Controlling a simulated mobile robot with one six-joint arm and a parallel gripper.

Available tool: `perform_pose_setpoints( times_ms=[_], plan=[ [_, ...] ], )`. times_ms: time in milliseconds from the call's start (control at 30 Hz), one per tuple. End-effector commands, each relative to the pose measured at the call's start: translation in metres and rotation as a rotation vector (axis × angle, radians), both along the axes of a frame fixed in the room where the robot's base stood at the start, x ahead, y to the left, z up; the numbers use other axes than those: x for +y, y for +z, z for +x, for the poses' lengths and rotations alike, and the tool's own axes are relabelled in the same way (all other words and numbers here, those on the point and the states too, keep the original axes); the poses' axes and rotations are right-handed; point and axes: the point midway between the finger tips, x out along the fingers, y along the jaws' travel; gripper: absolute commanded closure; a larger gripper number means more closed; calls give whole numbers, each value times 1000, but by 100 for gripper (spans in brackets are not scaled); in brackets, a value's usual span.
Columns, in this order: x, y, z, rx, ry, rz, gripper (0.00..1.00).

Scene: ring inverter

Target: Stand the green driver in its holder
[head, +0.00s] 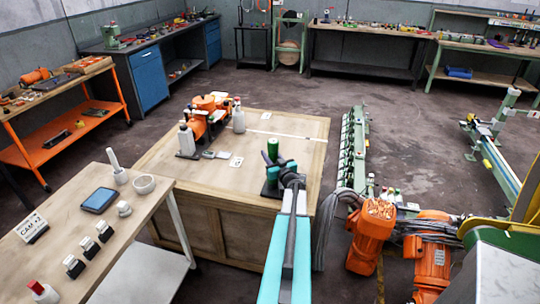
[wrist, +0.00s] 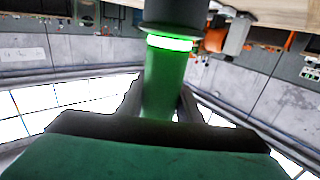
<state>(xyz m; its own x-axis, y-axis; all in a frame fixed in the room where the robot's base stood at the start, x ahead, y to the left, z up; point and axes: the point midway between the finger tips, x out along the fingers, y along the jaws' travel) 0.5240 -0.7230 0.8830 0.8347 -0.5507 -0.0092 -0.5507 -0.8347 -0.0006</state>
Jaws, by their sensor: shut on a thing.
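The green driver shows large in the wrist view (wrist: 163,85), a green cylinder with a bright glowing band and a dark section at the picture's top. My gripper (wrist: 160,108) is shut on it, with a dark finger on each side. In the head view, my gripper (head: 290,178) is over the near right part of the wooden crate. An upright green piece (head: 272,149) shows just beyond it, probably the driver. A black base (head: 270,190) stands on the crate top beside my gripper, partly hidden by my arm. I cannot tell whether it is the holder or touches the driver.
The wooden crate (head: 200,178) carries an orange machine (head: 205,103) and white bottles (head: 239,118) at its back left. A side table (head: 70,240) holds a tablet and a bowl. Orange motors (head: 370,230) lie right of the crate. The crate's middle is mostly clear.

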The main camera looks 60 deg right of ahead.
Motion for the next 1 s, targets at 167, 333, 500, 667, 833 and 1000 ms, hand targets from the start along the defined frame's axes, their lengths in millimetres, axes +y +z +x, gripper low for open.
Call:
perform_pose_setpoints(
  times_ms=[167, 333, 500, 667, 833, 1000],
  plan=[
    [0, 0, 0, -2, 0, 0, 55],
    [0, 0, 0, 0, 0, 0, 46],
    [0, -3, 0, 3, -1, 1, 46],
    [2, -2, -3, 2, -1, 1, 46],
    [8, -2, -11, 1, -1, 0, 46],
    [16, -2, -24, 0, -1, 0, 46]
  ],
)
